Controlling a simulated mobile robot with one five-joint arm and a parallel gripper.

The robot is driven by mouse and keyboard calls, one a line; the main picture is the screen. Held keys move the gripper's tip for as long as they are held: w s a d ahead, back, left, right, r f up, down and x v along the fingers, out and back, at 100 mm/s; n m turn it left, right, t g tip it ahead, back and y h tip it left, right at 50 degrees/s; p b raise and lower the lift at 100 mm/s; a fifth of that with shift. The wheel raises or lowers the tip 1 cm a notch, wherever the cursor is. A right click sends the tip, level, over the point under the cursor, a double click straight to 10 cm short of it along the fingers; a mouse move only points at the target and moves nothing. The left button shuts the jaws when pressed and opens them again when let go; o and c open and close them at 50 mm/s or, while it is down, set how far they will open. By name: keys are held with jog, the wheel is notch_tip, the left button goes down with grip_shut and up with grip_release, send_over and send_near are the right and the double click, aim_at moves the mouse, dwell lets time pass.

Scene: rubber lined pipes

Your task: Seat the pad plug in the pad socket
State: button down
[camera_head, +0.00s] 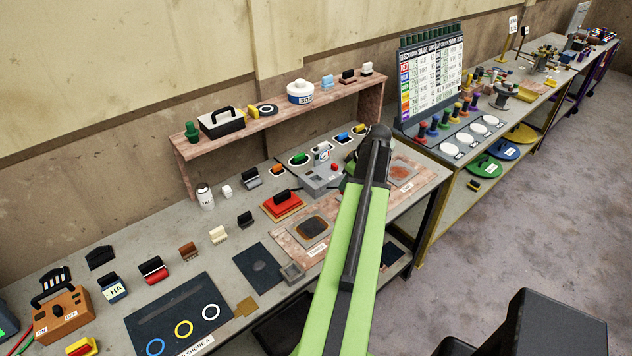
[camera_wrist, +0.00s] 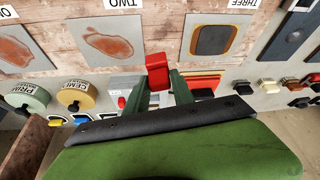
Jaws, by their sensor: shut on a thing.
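My gripper (camera_wrist: 160,92) is shut on a small red block (camera_wrist: 158,68) in the wrist view, its two green fingers on either side of it. The block is held over the bench, in front of the panel marked TWO (camera_wrist: 110,44). I cannot tell whether this block is the pad plug. In the head view my arm hides the jaws and the block. Panel THREE (camera_wrist: 211,36) has a dark rectangular pad and shows in the head view too (camera_head: 312,229). No part is clearly identifiable as the pad socket.
A red and orange layered pad with a black handle (camera_head: 282,205) sits left of my arm. A grey console (camera_head: 320,176) stands behind it. Several small handled blocks line the bench. A raised shelf (camera_head: 290,112) runs along the back, and a colour chart (camera_head: 432,80) stands right.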

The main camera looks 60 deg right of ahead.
jog(key=w+d+r+m+h+p, duration=0.1)
jog(key=w+d+r+m+p, duration=0.15)
jog(key=w+d, duration=0.45)
jog(key=b, duration=0.7)
send_over(316, 175)
jog(key=s+a, duration=0.1)
jog(key=a, duration=0.1)
notch_tip(316, 175, down, 6)
jog(key=shift+s+f, duration=0.1)
jog(key=shift+f, duration=0.05)
notch_tip(316, 175, down, 4)
jog(key=b, duration=0.4)
jog(key=shift+f+b, duration=0.2)
jog(key=shift+b, duration=0.2)
jog(key=shift+r, duration=0.3)
jog(key=shift+f, duration=0.3)
jog(key=shift+s+a+f+b, duration=0.15)
jog(key=shift+s+a+b, duration=0.2)
jog(key=shift+b, duration=0.1)
jog(key=c, duration=1.1)
grip_release()
jog(key=shift+w+d+r+p, duration=0.1)
jog(key=shift+d+r+p, duration=0.1)
jog(key=shift+r+p, duration=0.7)
jog(key=p+v, duration=1)
jog(key=v, duration=0.1)
jog(key=shift+p, duration=0.35)
